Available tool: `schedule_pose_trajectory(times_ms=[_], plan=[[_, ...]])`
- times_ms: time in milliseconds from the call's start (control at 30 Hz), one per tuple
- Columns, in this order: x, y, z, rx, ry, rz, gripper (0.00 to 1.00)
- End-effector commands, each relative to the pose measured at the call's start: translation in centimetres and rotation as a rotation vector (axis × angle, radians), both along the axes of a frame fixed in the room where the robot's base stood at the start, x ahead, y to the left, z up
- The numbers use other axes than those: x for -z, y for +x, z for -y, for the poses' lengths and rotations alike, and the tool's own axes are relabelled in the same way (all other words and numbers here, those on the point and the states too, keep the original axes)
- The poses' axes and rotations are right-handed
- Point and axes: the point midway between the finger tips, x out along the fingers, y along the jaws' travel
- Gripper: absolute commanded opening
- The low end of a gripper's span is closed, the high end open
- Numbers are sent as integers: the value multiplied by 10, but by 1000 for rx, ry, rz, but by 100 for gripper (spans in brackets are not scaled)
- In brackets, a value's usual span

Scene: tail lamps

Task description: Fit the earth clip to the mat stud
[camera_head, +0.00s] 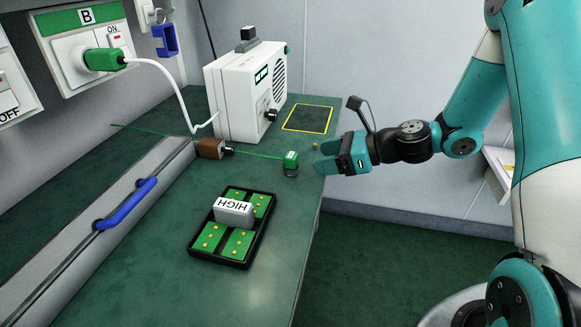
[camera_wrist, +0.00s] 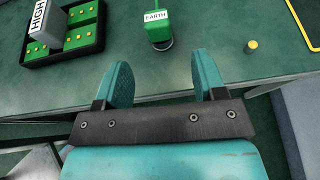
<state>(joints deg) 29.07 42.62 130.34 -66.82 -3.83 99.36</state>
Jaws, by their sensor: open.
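The earth clip (camera_head: 291,159) is a small green block on a dark ring-like base at the right part of the bench, with a green cord running left from it. In the wrist view the clip (camera_wrist: 158,28) shows a white EARTH label and stands ahead of my gripper, apart from the fingers. The mat stud (camera_head: 315,146) looks like a small brass peg near the bench's right edge; it also shows in the wrist view (camera_wrist: 251,46), right of the clip. My gripper (camera_head: 322,157) is open and empty, just right of the clip.
A black tray (camera_head: 193,248) with green studded blocks and a grey HIGH block (camera_head: 234,212) sits nearer on the bench. A white device (camera_head: 238,88) stands behind. A brown block (camera_head: 210,148) holds the cord. A yellow-outlined square (camera_head: 307,118) is bare.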

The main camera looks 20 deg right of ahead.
Motion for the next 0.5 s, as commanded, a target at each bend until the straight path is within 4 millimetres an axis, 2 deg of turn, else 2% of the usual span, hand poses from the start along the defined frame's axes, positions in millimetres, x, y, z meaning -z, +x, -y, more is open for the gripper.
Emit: schedule_pose_trajectory(times_ms=[100, 367, 500], plan=[[10, 11, -17, -6, -1, 0, 64], [17, 23, -33, -3, -2, 1, 64], [24, 34, -50, -6, -2, 3, 64]])
